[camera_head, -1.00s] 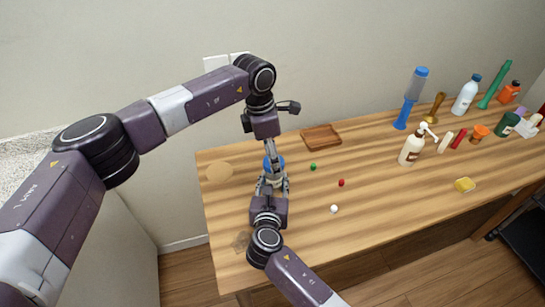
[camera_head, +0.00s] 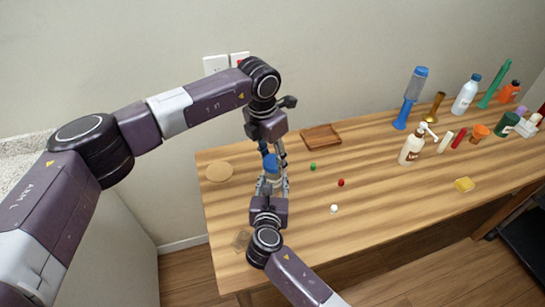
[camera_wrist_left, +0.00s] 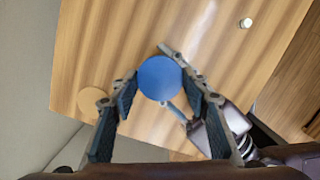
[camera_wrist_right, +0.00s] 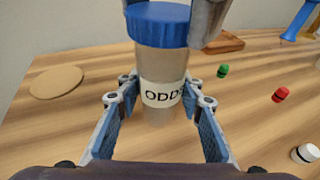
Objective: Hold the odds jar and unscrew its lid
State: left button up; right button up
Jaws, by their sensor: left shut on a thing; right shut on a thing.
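The odds jar (camera_wrist_right: 160,92) is a clear grey jar with a white label reading "ODDS". It stands upright, and its blue lid (camera_wrist_right: 158,25) sits on top. My right gripper (camera_head: 272,186) is shut on the jar body from the near side, below the lid. My left gripper (camera_head: 274,161) comes from above and is shut on the lid. In the left wrist view the lid (camera_wrist_left: 160,78) is a round blue disc between the fingers. In the head view the grippers partly hide the jar.
A round tan mat (camera_head: 220,172) lies left of the jar, and a wooden tray (camera_head: 321,137) behind it to the right. Small green (camera_head: 313,167), red (camera_head: 341,183) and white (camera_head: 334,209) pieces lie on the table. A pump bottle (camera_head: 411,150) and several other items stand further right.

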dwell(0.3)
pick_arm(q)
jog(key=n, duration=0.5)
jog(key=shift+n+t+y, duration=0.3)
jog(key=shift+n+y, duration=0.1)
jog(key=shift+n, duration=0.3)
jog(key=n+y, duration=0.1)
jog(key=n, duration=0.4)
jog(key=shift+d+n, duration=0.1)
jog(key=shift+n, duration=0.3)
jog(key=o, duration=1.5)
